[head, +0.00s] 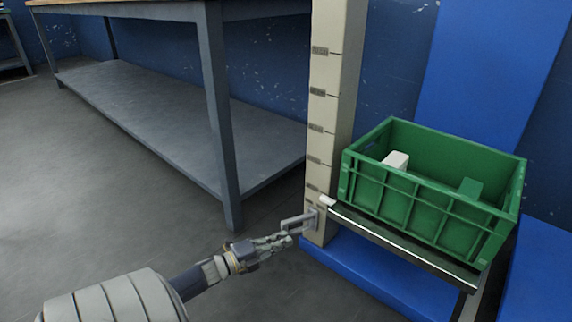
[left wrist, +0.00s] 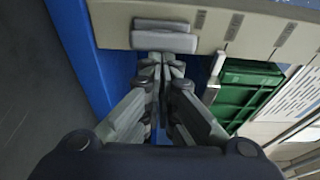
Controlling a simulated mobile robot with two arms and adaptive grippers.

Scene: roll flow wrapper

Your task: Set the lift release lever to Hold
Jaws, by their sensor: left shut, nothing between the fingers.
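A small grey bar-shaped lever (head: 298,221) sticks out low on the cream post, beside the lift platform. In the left wrist view the lever (left wrist: 163,42) lies crosswise just ahead of my fingertips. My left gripper (head: 288,239) is shut and empty, its tips close to the lever. In the left wrist view the fingers of my left gripper (left wrist: 160,62) meet at the lever's near edge; I cannot tell whether they touch it. No Hold marking is readable. My right gripper is not in view.
A green crate (head: 430,207) with pale and green items rests on the dark platform (head: 405,247) right of the lever. The cream post (head: 333,105) has dark marks and a blue base (head: 365,280). A metal-legged table (head: 218,120) stands behind left. Floor at left is clear.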

